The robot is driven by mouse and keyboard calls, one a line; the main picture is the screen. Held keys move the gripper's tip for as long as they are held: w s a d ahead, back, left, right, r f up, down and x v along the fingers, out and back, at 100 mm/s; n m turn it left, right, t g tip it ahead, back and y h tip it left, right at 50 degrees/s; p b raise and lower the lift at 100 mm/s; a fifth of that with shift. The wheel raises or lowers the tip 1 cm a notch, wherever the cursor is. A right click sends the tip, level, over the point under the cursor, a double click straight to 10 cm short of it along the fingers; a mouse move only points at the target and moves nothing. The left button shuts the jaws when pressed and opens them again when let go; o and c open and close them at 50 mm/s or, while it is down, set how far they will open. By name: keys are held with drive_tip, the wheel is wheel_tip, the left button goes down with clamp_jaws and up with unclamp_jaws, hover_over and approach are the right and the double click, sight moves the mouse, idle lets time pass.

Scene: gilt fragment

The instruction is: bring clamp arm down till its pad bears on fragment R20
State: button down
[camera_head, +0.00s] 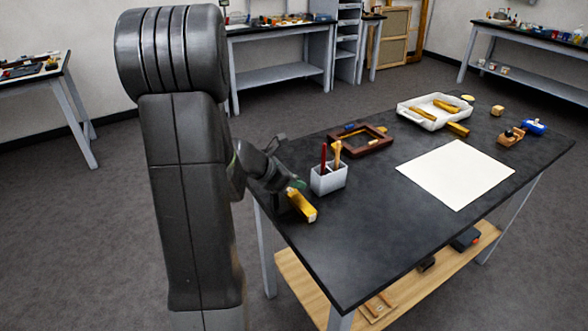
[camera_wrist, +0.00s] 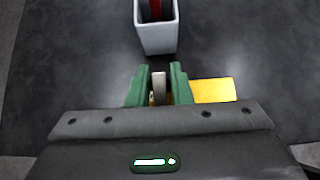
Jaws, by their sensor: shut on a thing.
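My gripper (camera_head: 298,185) is over the near left end of the dark table. In the wrist view its green fingers (camera_wrist: 159,84) are shut on a thin upright grey metal piece (camera_wrist: 160,88), which looks like the clamp arm. A small brassy part shows low between the fingers. A gold bar (camera_head: 303,207), which looks like fragment R20, lies just beside the gripper; it also shows right of the fingers in the wrist view (camera_wrist: 212,90). No label is readable. The clamp's base and pad are hidden, so I cannot tell whether the pad touches the bar.
A grey holder (camera_head: 328,180) with a red and a tan handle stands close beyond the gripper. A brown frame (camera_head: 361,141), a white tray (camera_head: 431,119) with gold pieces, a white sheet (camera_head: 456,173) and a wooden plane (camera_head: 511,137) lie farther off. The table front is clear.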

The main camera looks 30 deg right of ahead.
drive_tip(key=shift+f+y+p, duration=0.15)
drive_tip(key=shift+y+p, duration=0.15)
drive_tip(key=shift+p, duration=0.05)
drive_tip(key=shift+f, duration=0.1)
drive_tip(key=c, duration=1.5)
unclamp_jaws()
drive_tip(key=p+v, duration=0.1)
drive_tip(key=v, duration=1.2)
drive_tip(key=shift+a+r, duration=0.25)
drive_tip(key=shift+r, duration=0.1)
